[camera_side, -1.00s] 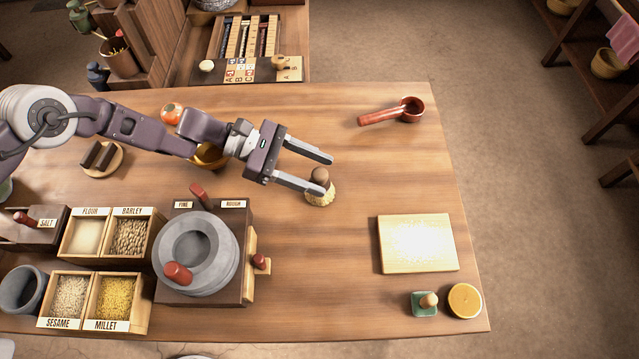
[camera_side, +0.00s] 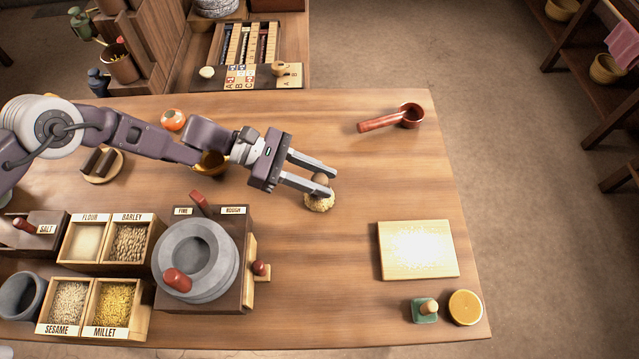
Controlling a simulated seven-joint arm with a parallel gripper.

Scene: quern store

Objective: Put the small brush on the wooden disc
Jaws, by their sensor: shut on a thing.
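The small brush (camera_side: 319,202), with a rounded brown knob and pale straw bristles, is at the middle of the table, bristles down. My gripper (camera_side: 331,183) is shut on its knob, with a finger on each side; the knob is partly hidden by the near finger. The brush appears to be on the table top, though I cannot tell whether it touches.
The stone quern (camera_side: 196,262) stands left of the brush, beside bins of grain. A pale board (camera_side: 417,250) and a green stamp-like block (camera_side: 424,312) are at the right. A red scoop (camera_side: 391,119) lies at the back. Table between brush and board is clear.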

